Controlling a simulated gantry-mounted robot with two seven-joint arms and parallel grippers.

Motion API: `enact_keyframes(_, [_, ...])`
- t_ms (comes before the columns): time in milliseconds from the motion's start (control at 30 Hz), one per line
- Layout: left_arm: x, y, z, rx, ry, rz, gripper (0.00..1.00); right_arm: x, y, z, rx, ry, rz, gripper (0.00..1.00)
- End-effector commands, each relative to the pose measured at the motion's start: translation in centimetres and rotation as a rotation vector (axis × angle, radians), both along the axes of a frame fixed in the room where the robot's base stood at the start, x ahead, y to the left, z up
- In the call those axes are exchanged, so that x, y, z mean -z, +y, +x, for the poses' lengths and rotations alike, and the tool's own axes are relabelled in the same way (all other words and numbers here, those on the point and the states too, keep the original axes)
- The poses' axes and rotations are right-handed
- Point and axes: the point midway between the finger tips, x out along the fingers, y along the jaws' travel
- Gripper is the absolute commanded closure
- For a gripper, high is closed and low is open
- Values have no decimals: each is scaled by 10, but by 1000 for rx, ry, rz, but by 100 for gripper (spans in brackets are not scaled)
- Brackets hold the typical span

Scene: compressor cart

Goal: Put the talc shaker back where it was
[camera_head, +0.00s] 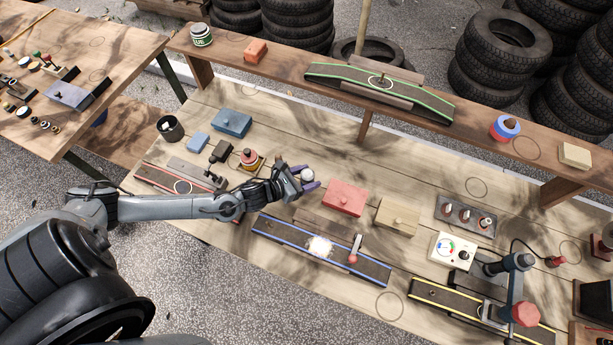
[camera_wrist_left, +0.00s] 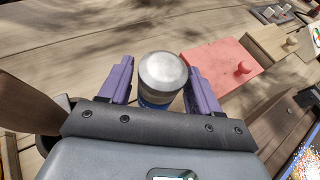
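The talc shaker (camera_head: 307,174) shows a pale round lid in the head view, on the bench's middle. In the left wrist view the shaker (camera_wrist_left: 163,72) has a silvery lid and a blue lower body, mostly hidden by the lid and my palm. My left gripper (camera_head: 301,180) is low over the bench with its purple fingers on either side of the shaker. The wrist view shows narrow gaps between the fingers and the shaker's body. Whether its base touches the bench is hidden. My right gripper is not in view.
A red lidded block (camera_head: 343,198) stands just right of the gripper. A blue-edged belt track (camera_head: 280,234) with a white powder patch (camera_head: 319,246) lies in front. A red-and-yellow knobbed part (camera_head: 249,157) is to the left. Drawn circles (camera_head: 475,188) (camera_head: 390,306) mark bare bench.

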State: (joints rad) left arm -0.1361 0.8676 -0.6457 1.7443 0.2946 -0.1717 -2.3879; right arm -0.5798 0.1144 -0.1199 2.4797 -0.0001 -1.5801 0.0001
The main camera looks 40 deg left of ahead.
Motion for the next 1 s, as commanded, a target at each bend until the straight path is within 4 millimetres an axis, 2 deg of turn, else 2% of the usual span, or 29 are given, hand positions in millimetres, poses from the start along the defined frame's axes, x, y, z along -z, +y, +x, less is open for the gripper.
enact_keyframes(100, [0, 0, 0, 0, 0, 0, 23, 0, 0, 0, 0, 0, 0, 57])
enact_keyframes(467, [-5, 0, -1, 0, 1, 0, 23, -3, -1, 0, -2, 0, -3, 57])
enact_keyframes(667, [-13, 6, -24, 2, 4, 2, 23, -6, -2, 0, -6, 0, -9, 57])
enact_keyframes(1000, [-38, 19, -79, 3, 4, 2, 23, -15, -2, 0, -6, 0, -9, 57])
